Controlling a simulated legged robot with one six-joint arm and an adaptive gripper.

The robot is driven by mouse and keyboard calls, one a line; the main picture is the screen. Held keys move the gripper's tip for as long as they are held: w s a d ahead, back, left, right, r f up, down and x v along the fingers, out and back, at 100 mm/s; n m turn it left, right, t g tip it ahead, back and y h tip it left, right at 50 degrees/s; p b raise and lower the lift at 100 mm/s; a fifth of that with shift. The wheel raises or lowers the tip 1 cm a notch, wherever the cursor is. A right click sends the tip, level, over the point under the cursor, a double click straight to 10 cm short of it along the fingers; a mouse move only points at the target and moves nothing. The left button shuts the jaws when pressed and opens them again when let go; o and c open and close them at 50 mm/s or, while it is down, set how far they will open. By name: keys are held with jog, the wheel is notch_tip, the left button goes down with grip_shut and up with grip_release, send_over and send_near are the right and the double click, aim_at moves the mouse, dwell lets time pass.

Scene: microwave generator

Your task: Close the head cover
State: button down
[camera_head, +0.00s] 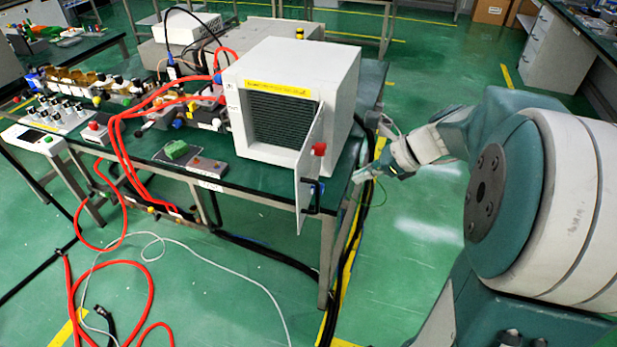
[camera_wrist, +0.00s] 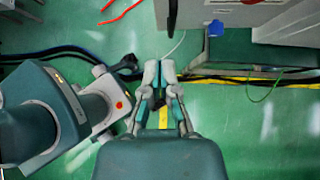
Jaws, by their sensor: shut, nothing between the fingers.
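The head cover (camera_head: 308,175) is the white hinged panel on the front of the white box (camera_head: 330,90). It stands swung open at the box's right front edge, so the dark slatted interior (camera_head: 282,120) shows. A red knob (camera_head: 319,149) and a dark handle sit on its outer face. My gripper (camera_head: 360,176) is to the right of the cover, beside the table edge and apart from the cover. In the wrist view my gripper (camera_wrist: 158,68) has its fingers together and empty, over the floor. I cannot tell the cover for sure in the wrist view.
The box stands on a green-topped table (camera_head: 250,178) with red hoses (camera_head: 120,150), a small grey block (camera_head: 208,166) and other instruments to its left. Black cables (camera_head: 372,130) hang by the table's right side. The floor right of the table is mostly clear.

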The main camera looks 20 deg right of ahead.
aim_at(298, 194)
jog(key=x, duration=0.4)
jog(key=r+x, duration=0.1)
jog(key=x, duration=0.3)
jog(key=a+x, duration=0.1)
jog(key=x, duration=0.2)
jog(key=shift+w+a+f, duration=0.15)
jog(key=shift+w+a, duration=0.2)
jog(key=shift+w, duration=0.1)
jog(key=shift+w+a, duration=0.4)
jog(key=shift+a, duration=0.2)
